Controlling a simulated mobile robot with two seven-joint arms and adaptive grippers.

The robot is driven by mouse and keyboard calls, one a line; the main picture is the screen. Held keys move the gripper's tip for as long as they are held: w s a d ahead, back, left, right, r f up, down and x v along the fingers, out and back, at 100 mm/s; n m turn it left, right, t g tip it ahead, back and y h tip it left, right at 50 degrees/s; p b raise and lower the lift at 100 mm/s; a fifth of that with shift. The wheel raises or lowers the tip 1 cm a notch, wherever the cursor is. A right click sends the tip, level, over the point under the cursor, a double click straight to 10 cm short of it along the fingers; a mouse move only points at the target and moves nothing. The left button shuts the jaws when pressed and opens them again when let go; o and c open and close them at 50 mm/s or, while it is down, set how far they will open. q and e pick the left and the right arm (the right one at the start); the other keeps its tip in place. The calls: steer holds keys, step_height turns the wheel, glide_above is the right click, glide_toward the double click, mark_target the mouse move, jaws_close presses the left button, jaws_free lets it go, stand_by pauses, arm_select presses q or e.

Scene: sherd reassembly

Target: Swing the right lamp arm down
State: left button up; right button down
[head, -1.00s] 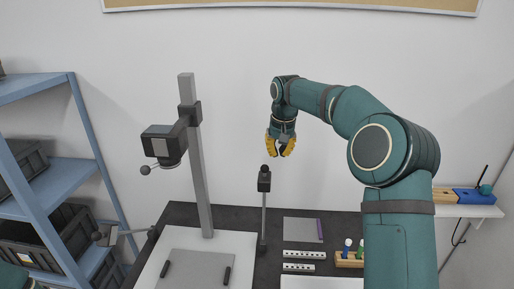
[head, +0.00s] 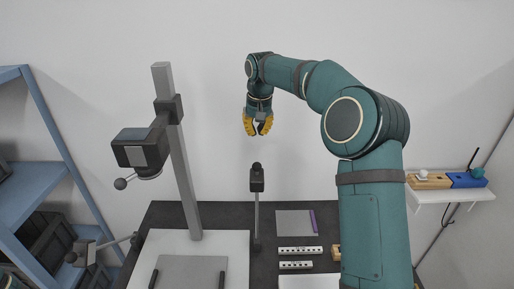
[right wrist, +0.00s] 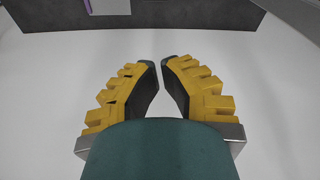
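The right lamp arm (head: 257,215) stands upright behind the right side of the white base, its dark lamp head (head: 257,183) and round knob (head: 256,167) at the top. My right gripper (head: 258,133) hangs fingers-down above the knob in the head view, apart from it in the picture; depth between them is hard to judge. Its yellow-padded fingers are parted with nothing between them, as the right wrist view (right wrist: 160,62) also shows. The left lamp arm (head: 118,242) reaches out low to the left. My left gripper is not in view.
A grey column (head: 188,190) carries a dark camera head (head: 140,150) left of the lamp arm. A grey plate (head: 190,272) lies on the white base (head: 236,262). Scale bars (head: 300,250) lie to the right. A blue shelf rack (head: 30,190) stands left, a wall shelf (head: 455,195) right.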

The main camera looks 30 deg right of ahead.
step_height(320, 180, down, 9)
steer(key=s+a+b, duration=0.1)
steer(key=s, duration=0.1)
stand_by(0.5)
steer(key=shift+s+r, duration=0.1)
steer(key=shift+s, duration=0.05)
